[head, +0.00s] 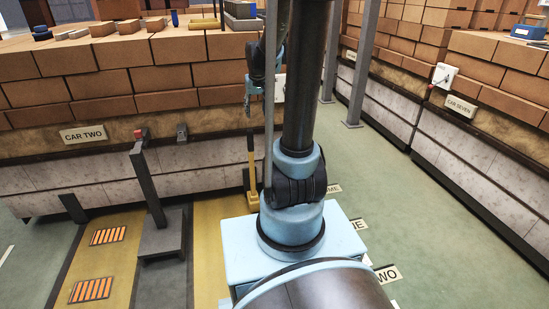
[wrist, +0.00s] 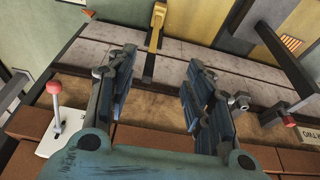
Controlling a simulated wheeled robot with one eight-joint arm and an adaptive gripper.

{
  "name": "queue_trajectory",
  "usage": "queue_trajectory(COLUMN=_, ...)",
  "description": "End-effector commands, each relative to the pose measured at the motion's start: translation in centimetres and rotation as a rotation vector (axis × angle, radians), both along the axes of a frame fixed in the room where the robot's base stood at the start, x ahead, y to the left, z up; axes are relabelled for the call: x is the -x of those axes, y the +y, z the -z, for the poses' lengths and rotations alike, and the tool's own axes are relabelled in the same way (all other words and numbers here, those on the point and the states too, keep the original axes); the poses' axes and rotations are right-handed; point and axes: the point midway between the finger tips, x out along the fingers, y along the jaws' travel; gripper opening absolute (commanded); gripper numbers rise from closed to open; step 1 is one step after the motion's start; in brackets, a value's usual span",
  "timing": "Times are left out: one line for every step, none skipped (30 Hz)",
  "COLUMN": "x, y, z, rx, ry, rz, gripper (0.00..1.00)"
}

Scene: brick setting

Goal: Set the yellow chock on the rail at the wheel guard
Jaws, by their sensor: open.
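The yellow chock (head: 253,203) stands low beside the car wall, with an upright yellow handle that has a dark top end. In the wrist view the chock (wrist: 160,14) is at the top centre, and its handle's dark end points down between the finger tips. My gripper (head: 247,103) is above the chock in the head view, partly hidden behind my arm. My gripper (wrist: 163,60) is open, with nothing between its blue-padded fingers; the handle is beyond them. I cannot tell for certain which part is the rail or the wheel guard.
A dark grey post with a red tip (head: 140,133) stands on a grey block (head: 162,240) left of the chock. Brick stacks (head: 100,85) rise behind the CAR TWO sign (head: 82,134). A red-knobbed lever (wrist: 54,92) is left of my gripper. Green floor is clear at right.

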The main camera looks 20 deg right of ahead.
Motion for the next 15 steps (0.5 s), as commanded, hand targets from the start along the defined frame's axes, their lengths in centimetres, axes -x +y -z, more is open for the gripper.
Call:
queue_trajectory(x=1.6, y=0.0, z=-0.4, rx=0.0, ry=0.005, rz=-0.001, gripper=0.48)
queue_trajectory(x=2.4, y=0.0, z=-0.5, rx=0.0, ry=0.008, rz=-0.001, gripper=0.48)
queue_trajectory(x=3.6, y=0.0, z=-0.7, rx=0.0, ry=0.012, rz=-0.001, gripper=0.48)
queue_trajectory(x=4.4, y=0.0, z=-0.9, rx=0.001, ry=0.015, rz=-0.002, gripper=0.48)
queue_trajectory(x=5.2, y=0.0, z=-1.0, rx=0.001, ry=0.018, rz=-0.002, gripper=0.48)
queue_trajectory(x=6.3, y=0.0, z=-1.1, rx=0.001, ry=0.021, rz=-0.003, gripper=0.48)
queue_trajectory(x=7.1, y=0.0, z=-1.2, rx=0.001, ry=0.024, rz=-0.003, gripper=0.48)
queue_trajectory(x=8.0, y=0.0, z=-1.2, rx=0.001, ry=0.027, rz=-0.003, gripper=0.48)
queue_trajectory(x=9.1, y=0.0, z=-1.3, rx=0.001, ry=0.03, rz=-0.004, gripper=0.48)
queue_trajectory(x=9.8, y=0.0, z=-1.3, rx=0.001, ry=0.033, rz=-0.004, gripper=0.48)
queue_trajectory(x=10.7, y=0.0, z=-1.3, rx=0.001, ry=0.036, rz=-0.004, gripper=0.48)
queue_trajectory(x=11.8, y=0.0, z=-1.3, rx=0.001, ry=0.04, rz=-0.005, gripper=0.48)
queue_trajectory(x=12.6, y=0.0, z=-1.2, rx=0.001, ry=0.043, rz=-0.005, gripper=0.48)
queue_trajectory(x=13.4, y=0.0, z=-1.2, rx=0.001, ry=0.046, rz=-0.005, gripper=0.48)
queue_trajectory(x=14.4, y=0.0, z=-1.1, rx=0.001, ry=0.05, rz=-0.006, gripper=0.48)
